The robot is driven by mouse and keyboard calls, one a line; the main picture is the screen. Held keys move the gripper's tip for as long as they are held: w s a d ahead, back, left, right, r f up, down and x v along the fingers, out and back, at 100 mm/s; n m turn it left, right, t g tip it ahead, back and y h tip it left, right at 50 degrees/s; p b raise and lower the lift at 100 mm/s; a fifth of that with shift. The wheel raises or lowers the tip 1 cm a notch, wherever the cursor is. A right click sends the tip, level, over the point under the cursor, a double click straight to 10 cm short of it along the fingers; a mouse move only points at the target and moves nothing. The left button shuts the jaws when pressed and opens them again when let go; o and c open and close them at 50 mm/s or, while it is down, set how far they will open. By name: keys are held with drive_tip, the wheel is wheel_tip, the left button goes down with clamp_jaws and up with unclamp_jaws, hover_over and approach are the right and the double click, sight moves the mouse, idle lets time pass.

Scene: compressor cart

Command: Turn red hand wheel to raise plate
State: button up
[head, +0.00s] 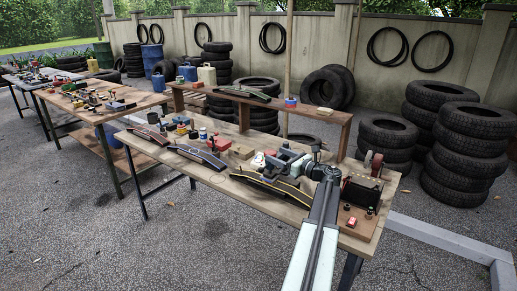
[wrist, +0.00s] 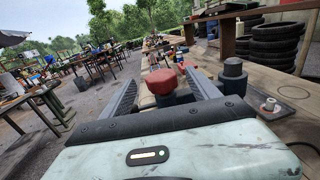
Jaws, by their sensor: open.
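In the wrist view a red, lobed knob-like piece, which looks like the red hand wheel (wrist: 162,82), shows between the fingers of my gripper (wrist: 163,77). A second red part sits just behind it and to the right. My gripper is open, with one dark finger on each side of the red piece; I cannot tell whether either finger touches it. In the head view my gripper (head: 327,172) is over the right part of the near workbench (head: 185,175), and my arm hides part of what is there. I cannot make out the plate for certain.
A dark cylinder (wrist: 233,76) stands just right of my right finger. A black box-like unit (head: 361,191) and a small red block (head: 351,222) are right of my arm. A black curved piece with yellow edging (head: 270,187) lies to the left. Tyre stacks (head: 462,165) stand behind.

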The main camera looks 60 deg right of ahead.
sight(266, 150)
drive_tip(key=w+d, duration=0.1)
drive_tip(key=w, duration=0.7)
drive_tip(key=shift+s, duration=0.1)
drive_tip(key=c, duration=1.4)
drive_tip(key=shift+n+y, duration=0.4)
drive_tip(key=shift+y, duration=0.2)
drive_tip(key=shift+a+n+y, duration=0.25)
drive_tip(key=shift+n+y, duration=0.15)
drive_tip(key=shift+y, duration=0.3)
drive_tip(key=o, duration=1.4)
